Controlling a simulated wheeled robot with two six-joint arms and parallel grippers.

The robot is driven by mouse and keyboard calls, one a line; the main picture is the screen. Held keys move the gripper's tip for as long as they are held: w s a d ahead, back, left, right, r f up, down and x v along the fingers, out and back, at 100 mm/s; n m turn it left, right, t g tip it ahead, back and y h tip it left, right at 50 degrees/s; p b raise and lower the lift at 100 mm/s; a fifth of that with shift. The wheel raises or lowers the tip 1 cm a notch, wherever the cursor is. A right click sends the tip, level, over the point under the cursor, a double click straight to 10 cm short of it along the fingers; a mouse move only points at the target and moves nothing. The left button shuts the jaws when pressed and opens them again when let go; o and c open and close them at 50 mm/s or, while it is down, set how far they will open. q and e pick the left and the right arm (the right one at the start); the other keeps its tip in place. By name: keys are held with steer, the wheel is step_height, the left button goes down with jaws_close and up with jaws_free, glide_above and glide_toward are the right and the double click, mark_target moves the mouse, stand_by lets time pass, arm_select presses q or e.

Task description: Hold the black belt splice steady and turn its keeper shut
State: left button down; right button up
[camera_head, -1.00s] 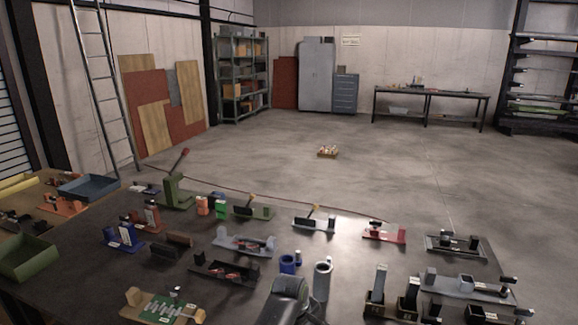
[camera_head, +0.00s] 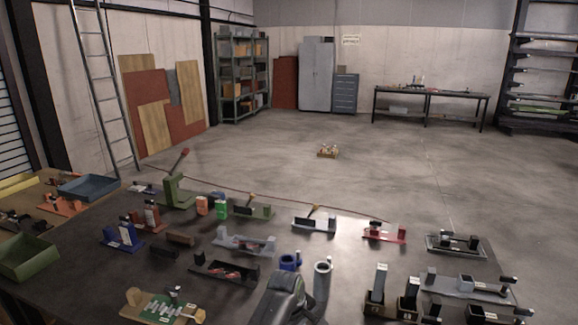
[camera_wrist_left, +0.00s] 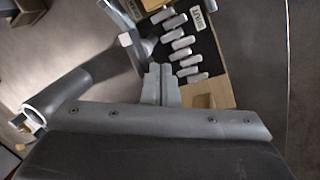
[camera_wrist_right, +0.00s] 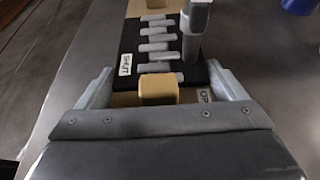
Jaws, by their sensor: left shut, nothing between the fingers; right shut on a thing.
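The black belt splice shows in the right wrist view as a wooden base with a black strip (camera_wrist_right: 130,37), a row of grey bars and SHUT and OPEN labels. My right gripper (camera_wrist_right: 162,88) is shut across the near end of the base, around its small wooden block. The grey upright keeper (camera_wrist_right: 195,25) stands right of the bars, on the OPEN label's side. In the left wrist view, my left gripper (camera_wrist_left: 161,75) is shut and empty, beside the bars and just right of the keeper (camera_wrist_left: 128,45); contact cannot be told.
In the head view, a grey tube (camera_head: 322,280) and a blue cup-like part (camera_head: 289,262) stand at the front middle. A similar green board (camera_head: 165,306) lies front left. Several other fixtures crowd the table (camera_head: 330,250), leaving narrow gaps.

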arm_select(q)
steer(key=shift+s+a+r, duration=0.1)
steer(key=shift+s+a, duration=0.05)
steer(key=shift+a, duration=0.2)
steer(key=v, duration=0.3)
steer(key=w+d+v, duration=0.1)
steer(key=v, duration=0.1)
steer(key=shift+s+r, duration=0.1)
steer(key=shift+r, duration=0.35)
steer(key=shift+s+d+f, duration=0.3)
steer(key=shift+s+f, duration=0.15)
steer(key=shift+f, duration=0.55)
steer(key=shift+s+d+f, duration=0.3)
steer(key=shift+s+f, duration=0.1)
steer(key=shift+f, duration=0.6)
steer(key=shift+s+d+f, duration=0.35)
steer(key=shift+s+f, duration=0.1)
steer(key=shift+f, duration=0.55)
steer(key=shift+w+d, duration=0.2)
steer(key=shift+w, duration=0.35)
steer(key=shift+w+a, duration=0.4)
steer(key=shift+a, duration=0.1)
